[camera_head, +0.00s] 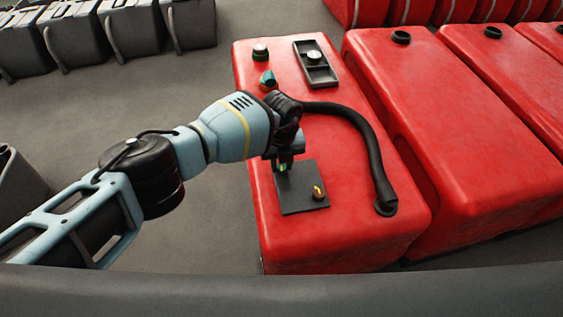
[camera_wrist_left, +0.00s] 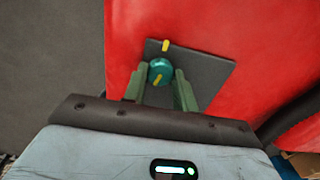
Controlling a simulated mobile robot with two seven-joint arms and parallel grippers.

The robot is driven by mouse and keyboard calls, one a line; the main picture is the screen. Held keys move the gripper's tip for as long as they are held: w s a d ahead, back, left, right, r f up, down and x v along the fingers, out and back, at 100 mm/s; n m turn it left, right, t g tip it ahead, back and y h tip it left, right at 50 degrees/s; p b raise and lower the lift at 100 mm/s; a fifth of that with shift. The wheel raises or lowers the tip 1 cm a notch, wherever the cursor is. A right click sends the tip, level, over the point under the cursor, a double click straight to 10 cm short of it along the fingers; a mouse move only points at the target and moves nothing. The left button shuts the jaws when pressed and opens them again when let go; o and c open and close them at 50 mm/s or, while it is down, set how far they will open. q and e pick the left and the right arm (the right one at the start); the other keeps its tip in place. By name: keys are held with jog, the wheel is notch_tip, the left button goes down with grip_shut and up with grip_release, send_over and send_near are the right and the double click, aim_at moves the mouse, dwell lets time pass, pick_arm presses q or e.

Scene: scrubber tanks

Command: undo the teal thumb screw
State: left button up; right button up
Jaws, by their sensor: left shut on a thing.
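The teal thumb screw (camera_wrist_left: 160,72) is a round knob with a yellow stripe, seen in the left wrist view between my fingers. It stands by the corner of a dark square plate (camera_wrist_left: 207,72), on top of a red tank. My left gripper (camera_wrist_left: 160,88) is shut on the knob, with one green finger on each side. In the head view my left gripper (camera_head: 283,168) points down at the back left part of the plate (camera_head: 300,199) and mostly hides the screw. My right gripper is in neither view.
The red tank (camera_head: 345,240) also carries a brass-coloured piece (camera_head: 318,192), a black hose (camera_head: 370,140), a teal fitting (camera_head: 267,79), a black cap (camera_head: 260,52) and a recessed tray (camera_head: 322,76). More red tanks stand right. Grey floor lies open left.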

aim_at(281, 166)
pick_arm(q)
jog(key=shift+s+a+f, duration=0.1)
jog(key=shift+s+f, duration=0.1)
jog(key=shift+f, duration=0.2)
jog(key=o, duration=1)
jog(key=shift+w, duration=0.15)
jog(key=shift+r, duration=0.2)
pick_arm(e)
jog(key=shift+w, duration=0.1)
pick_arm(q)
jog(key=shift+r, duration=0.1)
notch_tip(281, 166, up, 7)
jog(key=shift+w+f+p, duration=0.1)
jog(key=shift+f+p, duration=0.05)
jog(key=shift+p, duration=0.6)
jog(key=shift+r, duration=0.45)
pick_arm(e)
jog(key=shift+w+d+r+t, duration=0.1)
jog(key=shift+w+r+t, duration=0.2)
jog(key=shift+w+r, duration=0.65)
